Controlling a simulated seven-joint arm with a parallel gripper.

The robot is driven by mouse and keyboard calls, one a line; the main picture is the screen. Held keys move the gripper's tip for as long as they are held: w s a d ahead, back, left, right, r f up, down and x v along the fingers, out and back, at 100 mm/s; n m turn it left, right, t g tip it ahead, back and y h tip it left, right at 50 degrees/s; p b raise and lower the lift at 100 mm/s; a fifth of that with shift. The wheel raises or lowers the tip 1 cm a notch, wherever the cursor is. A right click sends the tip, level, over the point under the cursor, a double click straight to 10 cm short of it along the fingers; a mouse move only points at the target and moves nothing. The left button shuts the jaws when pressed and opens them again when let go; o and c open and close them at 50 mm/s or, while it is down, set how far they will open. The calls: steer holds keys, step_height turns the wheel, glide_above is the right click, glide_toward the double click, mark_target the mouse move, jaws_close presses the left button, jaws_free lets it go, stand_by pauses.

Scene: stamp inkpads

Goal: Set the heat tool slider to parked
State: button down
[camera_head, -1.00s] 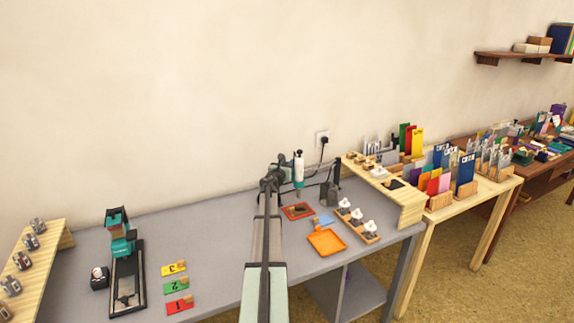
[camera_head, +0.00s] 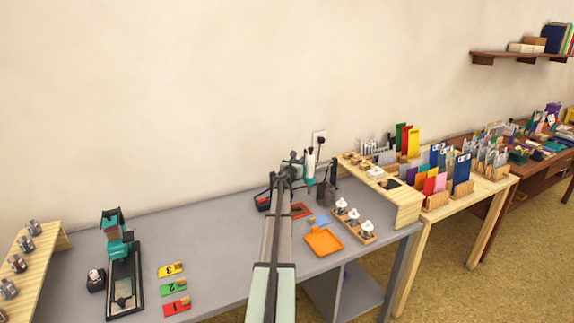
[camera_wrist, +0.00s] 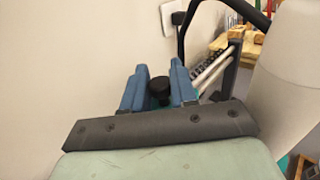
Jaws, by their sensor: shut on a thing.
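The heat tool (camera_head: 310,162) has a white upper body, a dark top and a teal lower part. It is upright near the back wall in the head view. My gripper (camera_head: 296,164) is at its left side. In the wrist view, the blue fingers of my gripper (camera_wrist: 159,82) are shut on a black knob (camera_wrist: 159,92), with a bit of teal below it. A large pale cylinder (camera_wrist: 288,75), which looks like the heat tool's body, fills the right side there. Any parked mark is too small to tell or hidden.
A dark stand (camera_head: 326,192) is right of the heat tool. A wall outlet (camera_head: 319,138) with a black cord is behind it. An orange tray (camera_head: 323,241) and a wooden holder (camera_head: 355,225) with white-topped stamps are in front. The grey table's (camera_head: 215,250) middle is mostly clear.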

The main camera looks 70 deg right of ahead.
mark_target(307, 169)
steer(key=s+d, duration=0.6)
steer(key=shift+d+r, duration=0.15)
steer(key=shift+r, duration=0.15)
steer(key=shift+s, duration=0.1)
steer(key=c, duration=1)
jaws_free()
steer(key=shift+c, duration=0.2)
steer(key=shift+o, duration=0.2)
steer(key=shift+f, duration=0.1)
steer(key=a, duration=1.4)
steer(key=shift+d, duration=0.1)
